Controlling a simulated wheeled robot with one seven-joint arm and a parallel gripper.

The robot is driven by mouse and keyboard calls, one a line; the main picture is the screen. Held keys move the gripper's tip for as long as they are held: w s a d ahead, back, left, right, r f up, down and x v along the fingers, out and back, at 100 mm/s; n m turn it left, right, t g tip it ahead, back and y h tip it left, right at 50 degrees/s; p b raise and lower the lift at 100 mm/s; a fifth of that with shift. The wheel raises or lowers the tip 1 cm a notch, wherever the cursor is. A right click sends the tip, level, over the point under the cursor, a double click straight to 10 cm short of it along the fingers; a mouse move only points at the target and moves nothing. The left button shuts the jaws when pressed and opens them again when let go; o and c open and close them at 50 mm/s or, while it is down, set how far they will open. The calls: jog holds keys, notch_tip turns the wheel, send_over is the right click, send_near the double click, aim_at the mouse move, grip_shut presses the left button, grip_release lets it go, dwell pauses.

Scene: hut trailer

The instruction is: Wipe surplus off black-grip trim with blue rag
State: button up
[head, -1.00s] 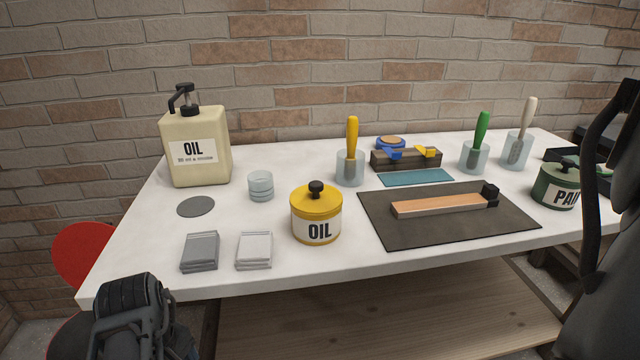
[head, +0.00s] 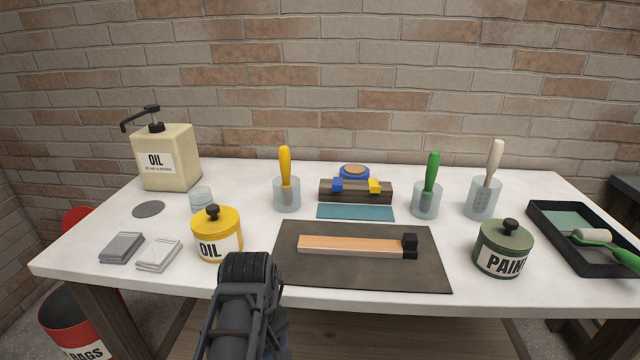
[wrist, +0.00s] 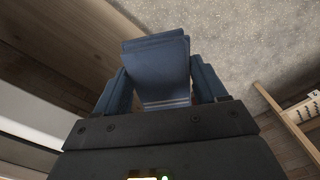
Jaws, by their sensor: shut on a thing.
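The black-grip trim (head: 350,246), a flat wooden strip with a black block at its right end, lies on a dark mat (head: 424,278). In the wrist view my gripper (wrist: 160,88) is shut on a folded blue rag (wrist: 157,58). In the head view my gripper (head: 246,275) is low at the table's front edge, left of and nearer than the mat, apart from the trim. Whether the trim's surface carries surplus is too fine to tell.
A yellow oil tin (head: 217,240) stands left of the mat, a green paint tin (head: 503,252) right of it. Folded grey (head: 121,247) and white (head: 158,254) cloths lie front left. Brush cups and a block holder (head: 355,192) stand behind. A red rag bin (head: 78,325) is below left.

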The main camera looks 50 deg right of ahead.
aim_at(269, 358)
jog(key=r, duration=0.1)
jog(key=r+p, duration=0.2)
jog(key=shift+s+d+r, duration=0.15)
jog(key=shift+s+d, duration=0.15)
jog(key=shift+s, duration=0.05)
jog(key=shift+w+d, duration=0.2)
jog(key=shift+d, duration=0.1)
jog(key=shift+s+a, duration=0.15)
jog(key=shift+a, duration=0.1)
